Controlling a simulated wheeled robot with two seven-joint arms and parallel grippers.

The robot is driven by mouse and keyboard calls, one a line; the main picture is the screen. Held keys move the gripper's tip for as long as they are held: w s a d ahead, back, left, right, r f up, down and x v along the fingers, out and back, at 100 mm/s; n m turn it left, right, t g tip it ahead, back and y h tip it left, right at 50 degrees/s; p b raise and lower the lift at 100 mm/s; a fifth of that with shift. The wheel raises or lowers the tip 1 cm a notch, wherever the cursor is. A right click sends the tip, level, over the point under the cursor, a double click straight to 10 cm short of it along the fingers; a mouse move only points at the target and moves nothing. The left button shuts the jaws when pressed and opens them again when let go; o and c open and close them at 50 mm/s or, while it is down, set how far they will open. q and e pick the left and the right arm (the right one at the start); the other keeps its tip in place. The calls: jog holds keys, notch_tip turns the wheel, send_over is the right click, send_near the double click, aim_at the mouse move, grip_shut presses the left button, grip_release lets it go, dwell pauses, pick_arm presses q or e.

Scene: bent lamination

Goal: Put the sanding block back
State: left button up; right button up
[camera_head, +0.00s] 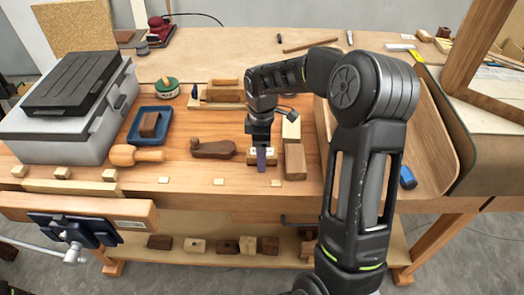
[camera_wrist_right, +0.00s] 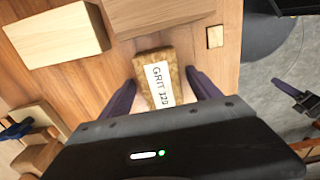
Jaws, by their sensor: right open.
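The sanding block is a cork-coloured block (camera_wrist_right: 155,75) with a white label reading "GRIT 120", lying on the wooden bench top. In the right wrist view it lies between the two dark fingers of my right gripper (camera_wrist_right: 160,92), which is open around it, with gaps visible at the sides. In the head view the gripper (camera_head: 262,160) points down over the block, which is mostly hidden by it; only pale edges of the block (camera_head: 252,160) show. My left gripper is not in view.
Wooden blocks (camera_head: 295,162) stand right beside the gripper, also in the wrist view (camera_wrist_right: 58,35). A wooden plane-like tool (camera_head: 212,148) and mallet (camera_head: 135,156) lie left. A blue tray (camera_head: 133,137) holds a brown block. A curved wooden trough (camera_head: 435,150) stands right. The bench's front edge is close.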

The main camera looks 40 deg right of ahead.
notch_tip(320, 180, up, 12)
jog(key=shift+r+b, duration=0.2)
jog(key=shift+b, duration=0.25)
jog(key=shift+f, duration=0.1)
dwell(0.8)
